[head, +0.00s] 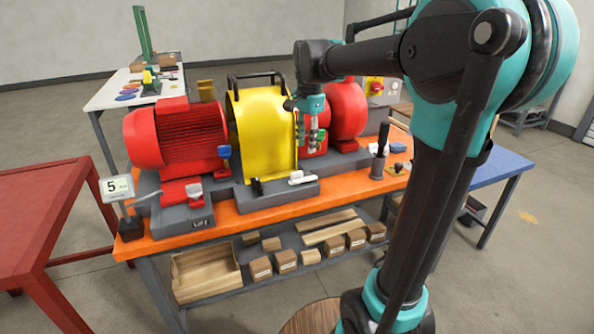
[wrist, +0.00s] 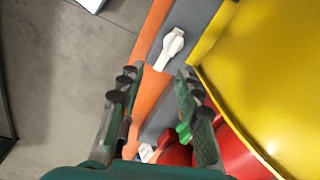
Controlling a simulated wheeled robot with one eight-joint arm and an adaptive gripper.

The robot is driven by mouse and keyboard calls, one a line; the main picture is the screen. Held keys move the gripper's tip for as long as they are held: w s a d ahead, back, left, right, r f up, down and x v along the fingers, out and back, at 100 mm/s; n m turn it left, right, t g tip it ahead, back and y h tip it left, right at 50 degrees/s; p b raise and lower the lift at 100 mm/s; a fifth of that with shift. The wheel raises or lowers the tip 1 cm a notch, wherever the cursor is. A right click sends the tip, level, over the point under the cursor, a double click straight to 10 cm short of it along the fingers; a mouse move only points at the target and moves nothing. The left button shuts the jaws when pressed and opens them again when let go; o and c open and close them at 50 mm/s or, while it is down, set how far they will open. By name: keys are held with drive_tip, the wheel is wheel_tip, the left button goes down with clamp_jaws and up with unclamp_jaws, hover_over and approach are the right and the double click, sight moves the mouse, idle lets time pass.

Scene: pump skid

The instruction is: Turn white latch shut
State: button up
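The white latch (head: 298,178) sits on the grey base at the foot of the yellow guard (head: 262,130), near the bench's front edge. In the wrist view a white latch (wrist: 171,48) lies on the grey strip beside the yellow guard (wrist: 265,75), beyond my fingertips. My gripper (head: 314,147) is above the bench, by the right side of the yellow guard, pointing down. In the wrist view its two fingers (wrist: 156,80) stand apart with nothing between them, and the latch is apart from both.
A black latch (head: 257,186) is left of the white one. A red motor (head: 177,135) stands left of the guard, with a red casing (head: 347,108) to its right. A blue-topped part (head: 224,152) stands by the motor. A dark upright post (head: 380,150) stands at right on the orange bench (head: 225,215).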

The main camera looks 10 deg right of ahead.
sight(297, 172)
wheel_tip(297, 172, up, 6)
drive_tip(key=w+a+m, duration=0.3)
drive_tip(key=shift+g, duration=0.4)
drive_tip(key=f, duration=1.7)
drive_tip(key=shift+s+d+f, duration=0.2)
drive_tip(key=shift+s+f, duration=0.05)
clamp_jaws()
